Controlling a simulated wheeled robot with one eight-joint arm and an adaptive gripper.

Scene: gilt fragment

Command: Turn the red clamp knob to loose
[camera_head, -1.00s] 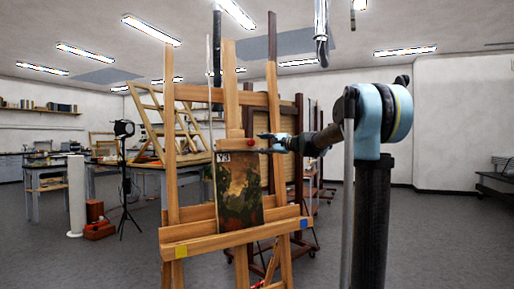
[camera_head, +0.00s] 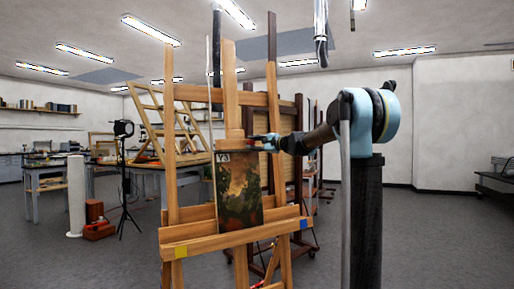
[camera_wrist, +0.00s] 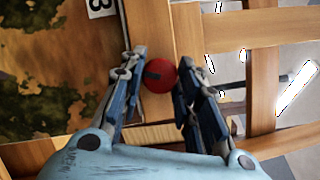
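The red clamp knob (camera_wrist: 160,76) shows in the wrist view as a round red disc with a dark mark on its left half. It sits on the wooden upright of the easel (camera_wrist: 151,30). My gripper (camera_wrist: 161,58) has one finger on each side of the knob, with a finger close to each edge. I cannot tell whether the fingers touch it. In the head view my gripper (camera_head: 252,143) reaches in from the right at the top of the painting and hides most of the knob. The dark painting (camera_head: 239,195), labelled Y3, stands on the easel below.
The easel's ledge (camera_head: 205,243) carries a yellow and a blue square. A lamp on a stand (camera_head: 124,165), a white cylinder (camera_head: 76,195) and red boxes (camera_head: 98,222) are on the left. Grey floor (camera_head: 445,240) is clear at the right.

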